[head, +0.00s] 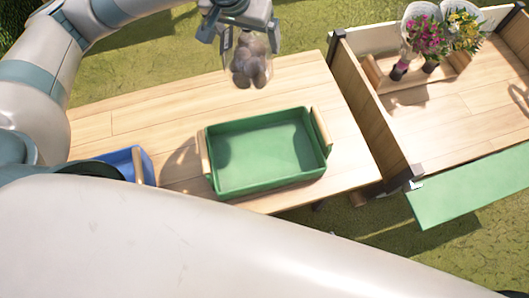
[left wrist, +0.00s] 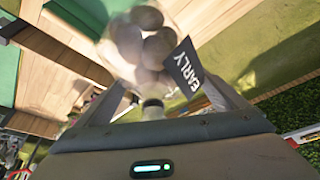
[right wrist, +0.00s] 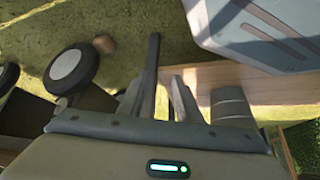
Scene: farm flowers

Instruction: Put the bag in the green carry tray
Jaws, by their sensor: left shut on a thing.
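A clear bag (head: 248,66) of several round brownish-grey items hangs from my left gripper (head: 240,28), which is shut on its top. In the left wrist view the bag (left wrist: 150,45) carries a dark label reading EARLY. The green carry tray (head: 268,187) stands on the wooden table and looks empty. It has a wooden handle at each end. In the head view, the bag is beyond the tray's far side, apart from it. My right gripper (right wrist: 160,100) shows only in the right wrist view, with nothing clearly between its fingers; its opening is unclear.
The wooden table (head: 135,115) has bare room left of the tray. A blue container (head: 128,163) stands at its left, partly hidden by my arm. At the right a wooden cart (head: 450,100) holds two bouquets (head: 428,42) and has a green flap (head: 475,185).

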